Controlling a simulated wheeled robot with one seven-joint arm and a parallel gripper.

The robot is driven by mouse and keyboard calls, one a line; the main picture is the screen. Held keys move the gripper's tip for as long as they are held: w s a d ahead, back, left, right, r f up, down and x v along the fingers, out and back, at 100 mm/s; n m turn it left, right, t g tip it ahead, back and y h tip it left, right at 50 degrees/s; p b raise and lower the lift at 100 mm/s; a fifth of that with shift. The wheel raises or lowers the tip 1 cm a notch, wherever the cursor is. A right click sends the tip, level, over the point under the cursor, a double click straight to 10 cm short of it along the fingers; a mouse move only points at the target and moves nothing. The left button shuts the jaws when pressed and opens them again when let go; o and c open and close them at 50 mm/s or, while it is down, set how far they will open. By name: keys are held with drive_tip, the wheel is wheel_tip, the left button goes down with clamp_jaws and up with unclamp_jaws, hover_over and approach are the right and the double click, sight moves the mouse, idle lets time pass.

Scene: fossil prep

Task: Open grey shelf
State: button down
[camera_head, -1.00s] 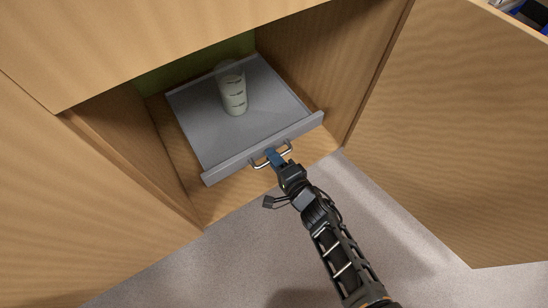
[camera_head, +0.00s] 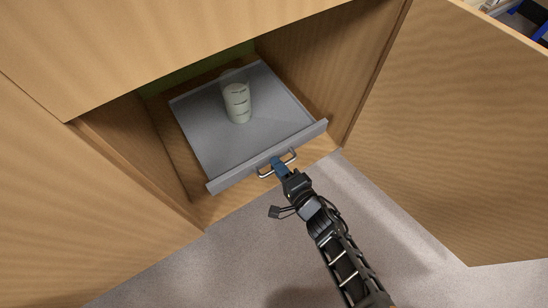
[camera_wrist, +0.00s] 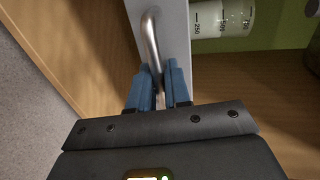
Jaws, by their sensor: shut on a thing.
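The grey shelf (camera_head: 205,135) is a flat pull-out tray with a raised front edge, inside the open wooden cabinet. It is slid partly forward, and its front edge is close to the cabinet's front opening. A metal bar handle (camera_head: 292,155) sits on its front; it also shows in the wrist view (camera_wrist: 151,38). My gripper (camera_head: 277,164) is shut on the handle. In the wrist view its blue fingers (camera_wrist: 158,88) close around the bar. A pale beaker with dark graduation marks (camera_head: 237,101) stands upright on the shelf, partly visible in the wrist view (camera_wrist: 222,18).
The cabinet's right door (camera_head: 450,140) stands wide open. A wooden panel (camera_head: 80,200) borders the opening at left. Grey floor (camera_head: 270,270) in front of the cabinet is clear around my arm. Blue and white items show at the top right corner.

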drive_tip(key=f+p+v, duration=0.2)
drive_tip(key=p+v, duration=0.1)
drive_tip(key=v, duration=0.8)
drive_tip(key=f+p+v, duration=0.2)
drive_tip(key=p+v, duration=0.1)
drive_tip(key=v, duration=0.9)
drive_tip(key=shift+s+d+f, duration=0.3)
drive_tip(key=shift+f, duration=0.05)
drive_tip(key=c, duration=1.3)
unclamp_jaws()
drive_tip(key=shift+c, duration=0.2)
drive_tip(key=p+v, duration=0.2)
drive_tip(key=v, duration=0.6)
drive_tip(key=shift+w, duration=0.1)
